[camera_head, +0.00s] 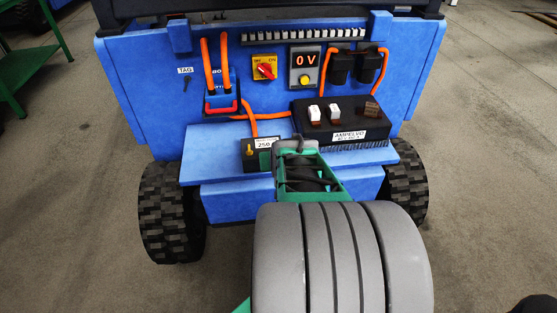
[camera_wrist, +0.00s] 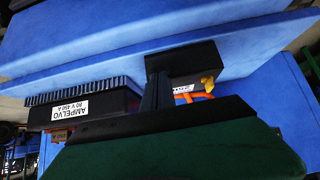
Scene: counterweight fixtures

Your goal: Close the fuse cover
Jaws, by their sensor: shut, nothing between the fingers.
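The fuse holder is a small black box (camera_head: 250,163) on the blue ledge, with a white label reading 250 and a yellow part at its left. It also shows in the wrist view (camera_wrist: 192,58), its label and yellow part at its lower edge there. I cannot tell how far its cover is open. My gripper (camera_head: 294,148) is shut and empty just right of the box in the head view. In the wrist view its dark fingers (camera_wrist: 158,88) reach up to the box and overlap it; contact is unclear. My arm hides the ledge below the gripper.
The black AMPELVO controller (camera_head: 345,136) stands close on the right. Orange cables (camera_head: 271,116) run behind the box to a black connector with a red handle (camera_head: 222,108).

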